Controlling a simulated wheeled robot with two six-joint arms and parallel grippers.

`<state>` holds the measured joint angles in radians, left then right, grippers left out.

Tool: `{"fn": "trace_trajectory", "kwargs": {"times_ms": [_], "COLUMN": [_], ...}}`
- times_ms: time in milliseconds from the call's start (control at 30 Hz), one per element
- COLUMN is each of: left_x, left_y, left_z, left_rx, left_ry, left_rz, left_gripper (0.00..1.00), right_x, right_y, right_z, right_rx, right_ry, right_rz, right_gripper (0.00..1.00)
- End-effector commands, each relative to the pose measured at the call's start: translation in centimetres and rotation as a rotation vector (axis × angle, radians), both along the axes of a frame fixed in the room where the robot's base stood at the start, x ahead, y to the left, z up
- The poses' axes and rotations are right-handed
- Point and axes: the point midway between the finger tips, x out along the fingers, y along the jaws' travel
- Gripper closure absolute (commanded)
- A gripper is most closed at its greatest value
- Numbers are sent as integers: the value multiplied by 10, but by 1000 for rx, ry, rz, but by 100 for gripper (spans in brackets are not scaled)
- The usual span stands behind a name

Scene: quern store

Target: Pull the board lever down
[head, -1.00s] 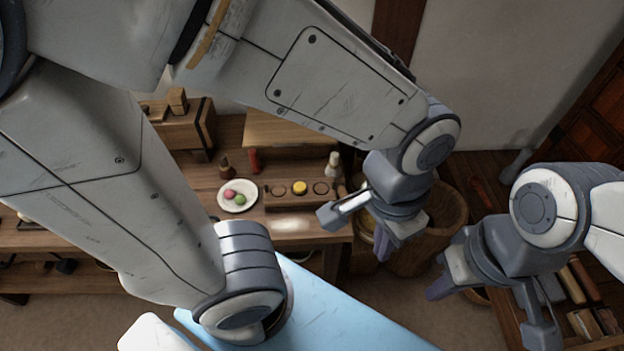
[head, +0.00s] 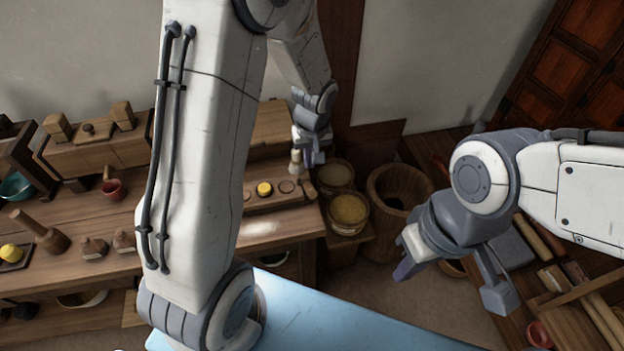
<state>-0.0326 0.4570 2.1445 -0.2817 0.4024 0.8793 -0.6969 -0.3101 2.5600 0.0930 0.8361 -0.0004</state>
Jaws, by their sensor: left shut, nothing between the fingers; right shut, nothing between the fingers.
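I cannot pick out the board lever for certain; my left arm hides part of the bench. A plain wooden board (head: 270,125) shows at the back of the bench, partly behind that arm. My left gripper (head: 312,162) is small and far off, shut and empty, at the right end of the bench. It is beside a small pale-topped bottle (head: 296,160); whether they touch I cannot tell. My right gripper (head: 452,279) is empty, in front of the floor and the right-hand bench, well away from the board.
A blue surface (head: 340,312) lies in front.

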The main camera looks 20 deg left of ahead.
Motion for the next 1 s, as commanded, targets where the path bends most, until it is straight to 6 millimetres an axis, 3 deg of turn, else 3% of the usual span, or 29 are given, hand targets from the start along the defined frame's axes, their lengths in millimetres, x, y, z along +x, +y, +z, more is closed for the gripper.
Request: {"fn": "trace_trajectory", "kwargs": {"times_ms": [100,300,833,1000], "left_x": [2,-11,-16,-17], "left_y": [3,-7,-11,-13], "left_z": [-26,-50,-56,-65], "left_rx": [0,-1,-1,0], "left_ry": [6,2,0,1], "left_rz": [1,-3,-1,-1], "left_gripper": [100,100,100,100], "right_x": [0,0,0,0], "right_y": [0,0,0,0], "right_z": [-2,-10,-12,-26], "right_rx": [0,0,0,0], "right_ry": [0,0,0,0], "right_rz": [0,0,0,0], "right_gripper": [100,100,100,100]}}
